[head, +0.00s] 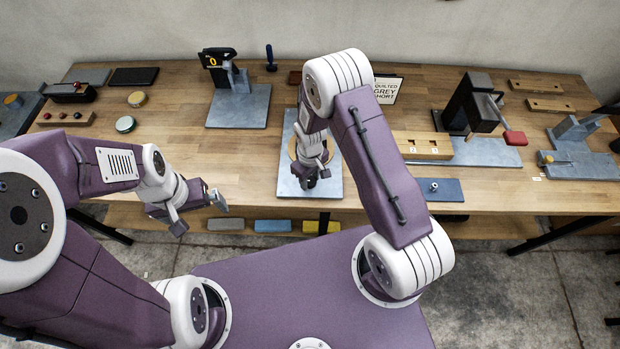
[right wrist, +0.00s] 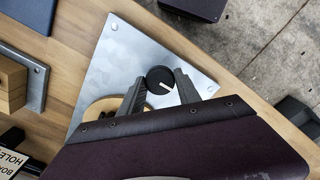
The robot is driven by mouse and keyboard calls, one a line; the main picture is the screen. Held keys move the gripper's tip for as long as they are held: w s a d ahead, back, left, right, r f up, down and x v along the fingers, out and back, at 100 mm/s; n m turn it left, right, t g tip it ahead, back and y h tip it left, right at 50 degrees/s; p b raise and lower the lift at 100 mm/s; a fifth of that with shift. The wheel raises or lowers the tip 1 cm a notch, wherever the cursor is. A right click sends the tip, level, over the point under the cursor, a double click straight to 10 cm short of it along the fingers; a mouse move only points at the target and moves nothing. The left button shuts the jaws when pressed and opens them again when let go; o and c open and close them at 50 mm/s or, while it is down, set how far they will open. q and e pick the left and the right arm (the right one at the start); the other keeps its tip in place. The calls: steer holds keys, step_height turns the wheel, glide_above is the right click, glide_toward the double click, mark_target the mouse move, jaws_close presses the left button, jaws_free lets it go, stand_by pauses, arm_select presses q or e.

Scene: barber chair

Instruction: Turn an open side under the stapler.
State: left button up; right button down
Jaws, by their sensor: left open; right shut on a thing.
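My right gripper (head: 312,180) reaches down over a grey metal plate (head: 325,187) at the front middle of the bench. In the right wrist view its fingers (right wrist: 160,92) stand on both sides of a black round knob (right wrist: 160,79) with a white mark, and are shut on it. A tan wooden round piece (right wrist: 102,107) shows behind the fingers on the plate, partly hidden. My left gripper (head: 197,207) is open and empty near the bench's front edge. A black upright tool (head: 466,103) with a red-ended lever (head: 514,137) may be the stapler; I cannot tell for sure.
A counter reading 0 (head: 215,60) stands on a grey plate (head: 239,106) at back left. A wooden block (head: 421,146) and a blue plate (head: 436,189) lie right of my right arm. A sign (head: 388,89) stands behind. The front left of the bench is mostly clear.

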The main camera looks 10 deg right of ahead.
mark_target(310, 180)
steer(key=c, duration=0.9)
jaws_free()
step_height(310, 180, up, 9)
steer(key=shift+r+b, duration=0.1)
steer(key=shift+b, duration=0.75)
steer(key=d+r+m+t+b, duration=0.2)
steer(key=d+r+b, duration=0.2)
steer(key=r, duration=0.1)
steer(key=shift+s+d+f+m+g, duration=0.25)
steer(key=shift+s+m, duration=0.45)
steer(key=shift+s, duration=1.3)
steer(key=shift+s+d+f+m, duration=0.1)
steer(key=shift+s+d+m, duration=0.45)
steer(key=shift+s, duration=1.45)
steer(key=shift+s+d+f+m+g, duration=0.15)
steer(key=shift+s+m, duration=0.7)
steer(key=shift+s, duration=1.15)
